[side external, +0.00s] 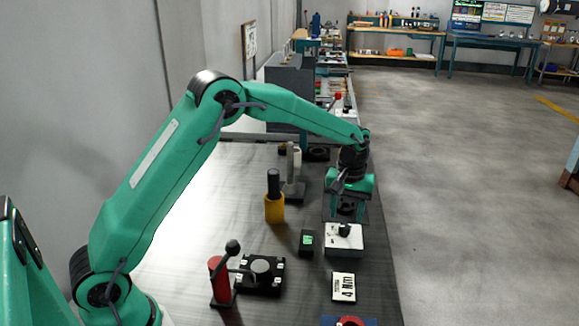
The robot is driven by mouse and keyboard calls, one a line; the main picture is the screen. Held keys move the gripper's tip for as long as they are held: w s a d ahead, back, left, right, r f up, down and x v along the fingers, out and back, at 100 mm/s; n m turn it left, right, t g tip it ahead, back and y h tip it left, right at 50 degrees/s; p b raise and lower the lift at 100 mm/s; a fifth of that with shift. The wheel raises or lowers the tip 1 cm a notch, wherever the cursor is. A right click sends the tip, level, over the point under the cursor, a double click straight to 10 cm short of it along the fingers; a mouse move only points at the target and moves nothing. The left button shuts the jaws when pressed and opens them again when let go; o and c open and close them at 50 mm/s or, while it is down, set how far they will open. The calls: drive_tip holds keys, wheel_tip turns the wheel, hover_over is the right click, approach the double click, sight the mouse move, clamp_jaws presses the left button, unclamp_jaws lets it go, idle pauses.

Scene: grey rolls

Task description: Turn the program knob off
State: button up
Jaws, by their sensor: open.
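A black knob (345,229) sits on a box with a white top face (355,243) near the right edge of the dark table. I take this to be the program knob; its pointer direction is too small to read. My gripper (347,213) points down just above the knob, with its fingers open and apart. It appears empty, and I cannot tell whether the fingers reach down around the knob.
A small black box with a green display (307,240) stands left of the knob box. A yellow cylinder holding a black handle (274,207), a red lever (220,279) and a black fixture (260,277) stand left.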

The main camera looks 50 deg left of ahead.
sight(344, 226)
drive_tip(key=shift+r, duration=2)
drive_tip(key=shift+r, duration=0.1)
drive_tip(key=s+a+r+m+t, duration=0.2)
drive_tip(key=s+r+m+t, duration=0.1)
drive_tip(key=s+r, duration=1.1)
drive_tip(key=s+a+f+m+t, duration=0.1)
drive_tip(key=s+f+m+t, duration=0.1)
drive_tip(key=s, duration=1.6)
drive_tip(key=shift+a+f+m+t, duration=0.2)
drive_tip(key=shift+a+m+t, duration=0.1)
drive_tip(key=shift+m, duration=0.6)
